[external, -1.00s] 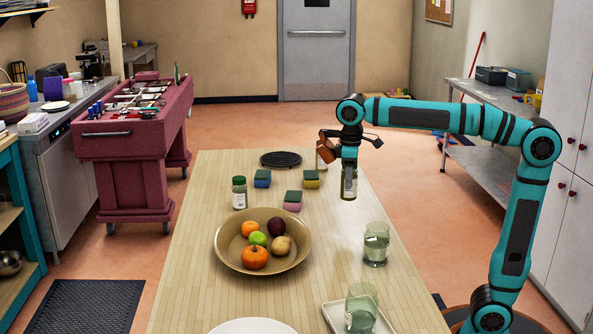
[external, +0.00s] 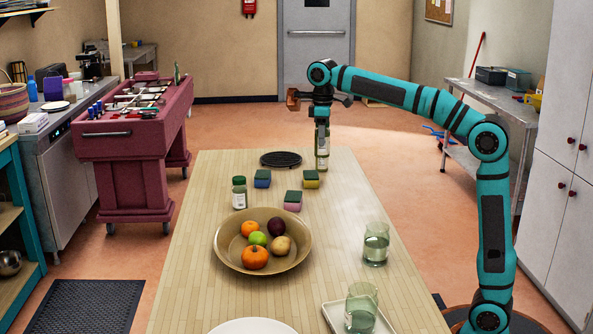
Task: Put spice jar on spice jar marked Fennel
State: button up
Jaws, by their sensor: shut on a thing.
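My gripper (external: 321,121) is shut on a spice jar (external: 322,133) and holds it upright at the far end of the wooden table. Another spice jar (external: 321,160) stands on the table directly below it in the picture. The two jars line up closely, and I cannot tell whether they touch. A third spice jar (external: 239,193) with a dark green lid stands apart, nearer and to the left. The labels are too small to read, so I cannot tell which one says Fennel.
Blue (external: 262,178), yellow (external: 311,179) and pink (external: 293,201) sponges lie near the jars. A dark round trivet (external: 281,159) is left of the lower jar. A fruit bowl (external: 225,255) and two glasses (external: 375,245) (external: 361,308) stand nearer. The table's right edge (external: 383,215) is close by.

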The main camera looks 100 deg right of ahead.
jog(key=s+d+r, duration=0.1)
jog(key=s+d, duration=0.1)
jog(key=d, duration=1.3)
jog(key=s+d+r, duration=0.1)
jog(key=s+d, duration=0.1)
jog(key=d, duration=1.3)
jog(key=shift+n, duration=0.3)
jog(key=shift+s+a+f, duration=0.1)
jog(key=shift+a+f, duration=0.05)
jog(key=shift+f, duration=1.5)
jog(key=shift+a+f, duration=0.15)
jog(key=shift+f, duration=1.5)
jog(key=shift+f, duration=0.1)
jog(key=o, duration=1.1)
jog(key=shift+r, duration=3.9)
